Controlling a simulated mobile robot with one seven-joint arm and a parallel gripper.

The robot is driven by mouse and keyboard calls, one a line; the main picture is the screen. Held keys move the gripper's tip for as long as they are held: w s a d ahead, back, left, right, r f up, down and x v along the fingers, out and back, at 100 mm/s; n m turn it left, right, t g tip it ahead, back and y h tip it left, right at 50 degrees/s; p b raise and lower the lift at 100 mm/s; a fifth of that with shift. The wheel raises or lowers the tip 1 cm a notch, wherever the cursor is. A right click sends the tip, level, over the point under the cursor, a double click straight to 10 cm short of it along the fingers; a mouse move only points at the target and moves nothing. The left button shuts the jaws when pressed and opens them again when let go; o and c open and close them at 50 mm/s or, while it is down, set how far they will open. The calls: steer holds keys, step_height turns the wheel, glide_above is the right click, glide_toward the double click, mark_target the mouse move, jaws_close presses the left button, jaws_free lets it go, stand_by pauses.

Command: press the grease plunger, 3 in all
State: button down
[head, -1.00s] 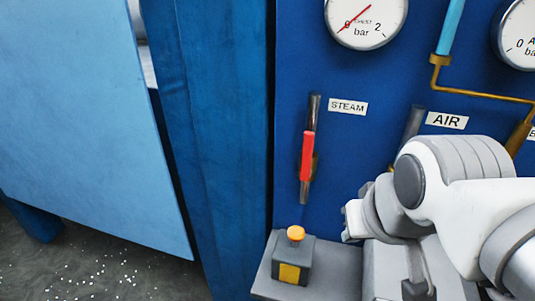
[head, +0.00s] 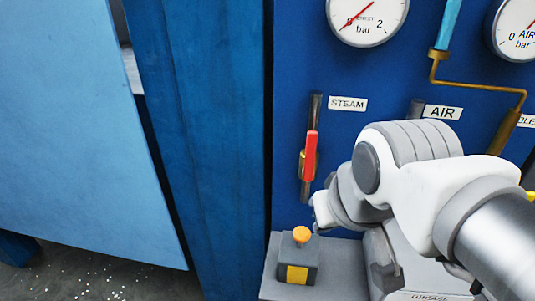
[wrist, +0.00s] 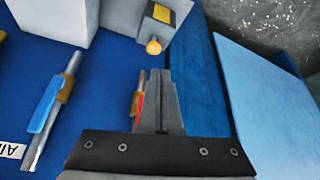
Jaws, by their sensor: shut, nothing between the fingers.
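An orange round knob (head: 302,234) tops a small grey box with a yellow patch (head: 297,274) on a grey ledge (head: 335,268). I take the knob for the grease plunger. The box (wrist: 155,20) also shows at the top of the wrist view, with its knob (wrist: 153,47) just beyond my fingertips. My gripper (wrist: 157,72) is shut and empty. In the head view my gripper (head: 319,212) is up and to the right of the knob, its fingers partly hidden. I see no contact with the knob.
A red-handled steam valve (head: 310,155) stands on the blue panel above the box. A pale box (head: 400,270) is right of the ledge, partly behind my arm; a "GREASE" label (head: 430,296) shows at the bottom edge. A light blue panel (head: 80,150) fills the left.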

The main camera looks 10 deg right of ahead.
steer(key=n+g+h+p, duration=0.1)
steer(key=n+g+p, duration=0.5)
steer(key=n+p, duration=0.65)
glide_above(300, 231)
steer(key=a+b, duration=0.1)
steer(key=b, duration=0.1)
step_height(300, 231, down, 8)
steer(key=n, duration=0.3)
steer(key=shift+f+n, duration=0.35)
steer(key=shift+f, duration=0.05)
steer(key=f+b, duration=0.3)
steer(key=f, duration=0.1)
steer(key=f+b, duration=0.2)
steer(key=f, duration=0.1)
steer(key=shift+d+b, duration=0.3)
